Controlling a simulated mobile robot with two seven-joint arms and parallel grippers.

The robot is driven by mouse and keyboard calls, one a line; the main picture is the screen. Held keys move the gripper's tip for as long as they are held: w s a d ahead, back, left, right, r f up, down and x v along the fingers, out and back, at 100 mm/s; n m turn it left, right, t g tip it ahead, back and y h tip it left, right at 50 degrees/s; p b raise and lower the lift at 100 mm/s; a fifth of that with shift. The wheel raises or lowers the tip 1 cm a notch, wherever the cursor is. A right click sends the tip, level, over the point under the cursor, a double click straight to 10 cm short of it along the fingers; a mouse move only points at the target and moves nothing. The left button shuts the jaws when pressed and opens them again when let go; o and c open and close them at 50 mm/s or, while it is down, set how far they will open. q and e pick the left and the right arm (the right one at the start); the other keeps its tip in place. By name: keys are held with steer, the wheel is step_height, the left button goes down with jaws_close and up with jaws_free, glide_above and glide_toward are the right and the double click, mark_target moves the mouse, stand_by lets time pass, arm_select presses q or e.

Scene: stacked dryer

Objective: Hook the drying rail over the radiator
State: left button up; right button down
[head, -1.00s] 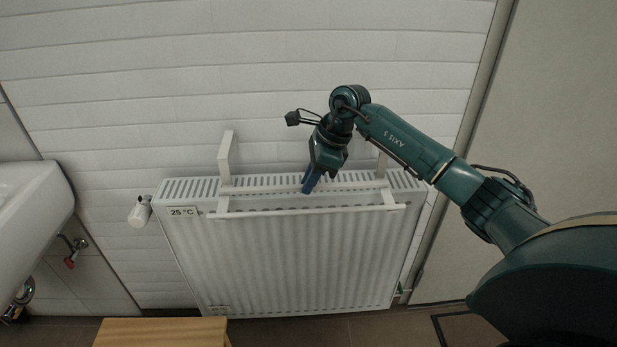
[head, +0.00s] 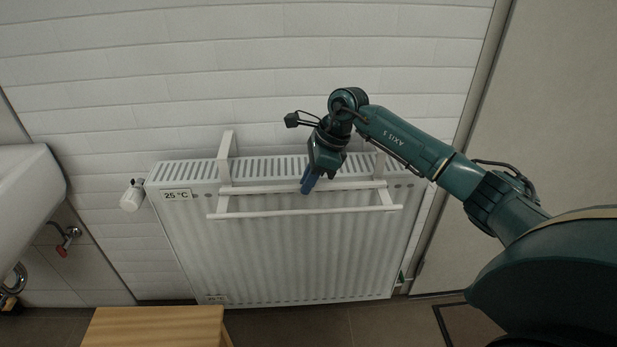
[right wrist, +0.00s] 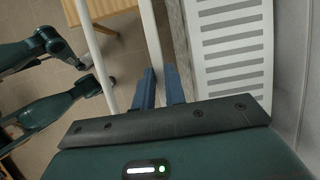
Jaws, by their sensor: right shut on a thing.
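The white drying rail (head: 270,213) is at the radiator's top front edge in the head view. It has two long bars joined by short side arms. Its left hook (head: 226,147) stands up in front of the wall; the right one is partly hidden behind my arm. I cannot tell whether the hooks touch or rest on the white radiator (head: 300,255). My right gripper (head: 308,185) is shut on the rail's bar right of the left hook. In the right wrist view its blue fingers (right wrist: 160,88) are on either side of the white bar. My left gripper is not in view.
A white valve knob (head: 133,195) is at the radiator's left end. A basin (head: 25,200) is at the far left. A wooden stool (head: 155,327) stands on the floor in front. The tiled wall (head: 150,80) is close behind the radiator.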

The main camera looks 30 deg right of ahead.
steer(key=shift+f+b, duration=1.25)
steer(key=shift+f, duration=0.65)
steer(key=shift+f+b, duration=0.4)
steer(key=shift+f, duration=0.2)
steer(key=shift+f+b, duration=0.5)
steer(key=shift+f, duration=0.15)
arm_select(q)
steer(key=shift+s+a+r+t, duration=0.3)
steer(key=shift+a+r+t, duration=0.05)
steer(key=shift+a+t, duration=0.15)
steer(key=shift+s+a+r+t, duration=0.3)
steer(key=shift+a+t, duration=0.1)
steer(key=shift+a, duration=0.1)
arm_select(e)
steer(key=shift+f, duration=0.15)
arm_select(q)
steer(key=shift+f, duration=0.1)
arm_select(e)
steer(key=c, duration=1.4)
jaws_free()
steer(key=shift+f, duration=0.1)
steer(key=shift+o, duration=0.2)
